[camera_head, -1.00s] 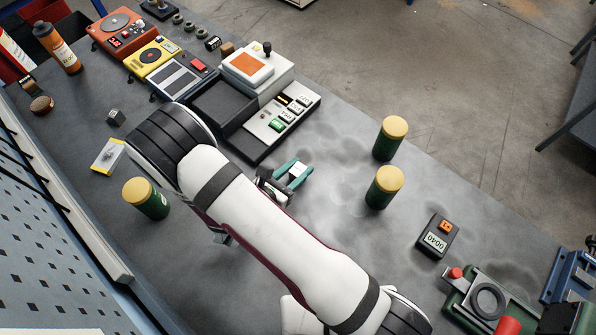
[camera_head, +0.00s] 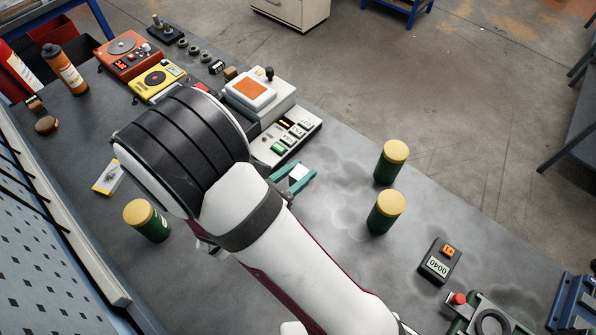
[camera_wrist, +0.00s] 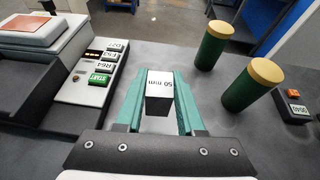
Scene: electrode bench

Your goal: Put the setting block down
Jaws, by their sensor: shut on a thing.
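My gripper (camera_wrist: 158,105) has teal fingers and is shut on the setting block (camera_wrist: 159,84), a small block with a white top marked "50 mm" and dark sides. In the wrist view the block sits between the fingertips. In the head view my gripper (camera_head: 293,177) shows beyond my arm, with the block's white face (camera_head: 298,173) between the fingers. It is over the bench just in front of the white control panel. I cannot tell whether the block's underside touches the bench.
The control panel (camera_head: 287,137) with a green START button is left of the block in the wrist view. Two green canisters with yellow lids (camera_head: 391,162) (camera_head: 385,212) stand to the right. A third canister (camera_head: 147,220) stands at left. A small display box (camera_head: 439,262) lies at right. Bench between is clear.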

